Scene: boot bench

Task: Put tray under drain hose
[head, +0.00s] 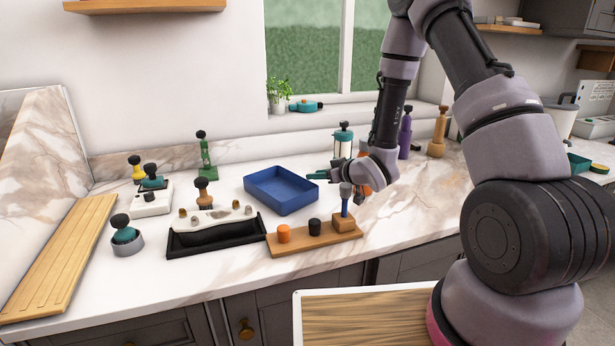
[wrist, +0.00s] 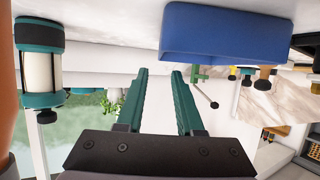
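A blue rectangular tray (head: 281,190), open at the top and empty, sits on the marble counter in the head view. It also shows at the top of the wrist view (wrist: 225,35), where the picture is upside down. My gripper (head: 315,176) is just right of the tray, level with its right rim, with teal fingers pointing left. In the wrist view my gripper (wrist: 160,72) has its fingers apart with nothing between them; they look apart from the tray. I cannot make out a drain hose in either view.
A wooden board (head: 318,238) with small pieces is at front right. A white-and-teal cylinder (head: 343,142) stands behind my gripper.

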